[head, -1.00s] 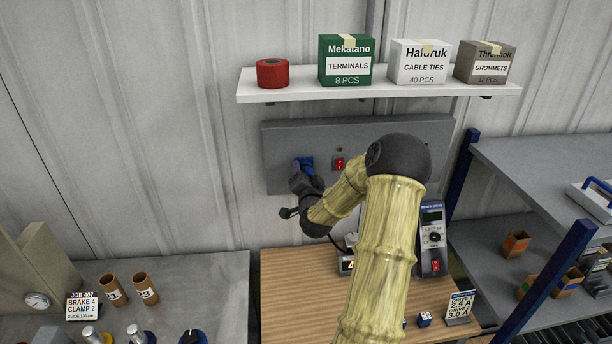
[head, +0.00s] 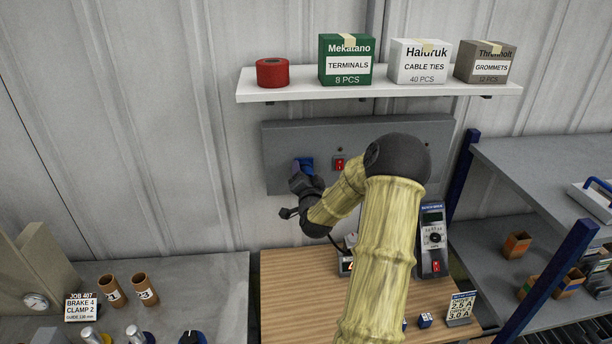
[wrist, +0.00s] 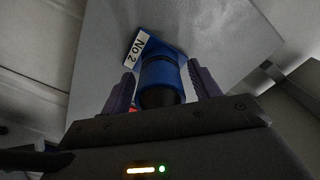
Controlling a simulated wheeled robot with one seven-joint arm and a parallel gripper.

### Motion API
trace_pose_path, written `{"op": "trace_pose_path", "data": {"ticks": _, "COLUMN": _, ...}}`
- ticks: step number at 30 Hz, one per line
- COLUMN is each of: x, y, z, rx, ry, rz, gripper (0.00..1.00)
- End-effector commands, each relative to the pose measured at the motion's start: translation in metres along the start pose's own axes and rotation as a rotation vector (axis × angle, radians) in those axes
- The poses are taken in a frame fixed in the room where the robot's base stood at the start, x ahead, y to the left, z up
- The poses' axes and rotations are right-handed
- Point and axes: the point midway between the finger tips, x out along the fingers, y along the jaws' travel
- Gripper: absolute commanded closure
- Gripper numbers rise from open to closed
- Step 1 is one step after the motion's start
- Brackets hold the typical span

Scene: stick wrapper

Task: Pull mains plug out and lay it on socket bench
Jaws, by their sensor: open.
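The blue mains plug (wrist: 161,78) sits at a blue socket (wrist: 172,47) labelled "NO 2" on the grey wall panel. The plug has a dark rear end. In the wrist view my gripper (wrist: 160,82) is open, with one finger on each side of the plug and a narrow gap visible. In the head view my gripper (head: 300,178) is at the panel, covering most of the plug; part of the blue socket (head: 306,163) shows beside it. The wooden socket bench (head: 300,290) lies below the panel.
A red switch (head: 339,164) is on the panel (head: 400,130) right of the socket. The bench's left part is clear. A white shelf (head: 300,92) with boxes hangs above.

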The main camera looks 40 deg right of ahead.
Motion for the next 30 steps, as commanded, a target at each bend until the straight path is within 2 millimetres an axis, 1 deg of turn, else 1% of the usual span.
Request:
{"op": "trace_pose_path", "data": {"ticks": 5, "x": -0.001, "y": 0.000, "z": 0.000, "rx": 0.000, "ry": 0.000, "rz": 0.000, "gripper": 0.38}}
{"op": "trace_pose_path", "data": {"ticks": 18, "x": -0.011, "y": 0.001, "z": 0.000, "rx": -0.001, "ry": 0.000, "rz": 0.000, "gripper": 0.38}}
{"op": "trace_pose_path", "data": {"ticks": 26, "x": -0.011, "y": 0.000, "z": 0.000, "rx": 0.000, "ry": 0.000, "rz": 0.000, "gripper": 0.38}}
{"op": "trace_pose_path", "data": {"ticks": 27, "x": -0.011, "y": 0.000, "z": 0.000, "rx": 0.000, "ry": 0.000, "rz": 0.000, "gripper": 0.42}}
{"op": "trace_pose_path", "data": {"ticks": 29, "x": -0.011, "y": 0.000, "z": 0.000, "rx": 0.000, "ry": 0.000, "rz": 0.000, "gripper": 0.54}}
{"op": "trace_pose_path", "data": {"ticks": 30, "x": -0.011, "y": 0.000, "z": 0.000, "rx": 0.000, "ry": 0.000, "rz": 0.000, "gripper": 0.62}}
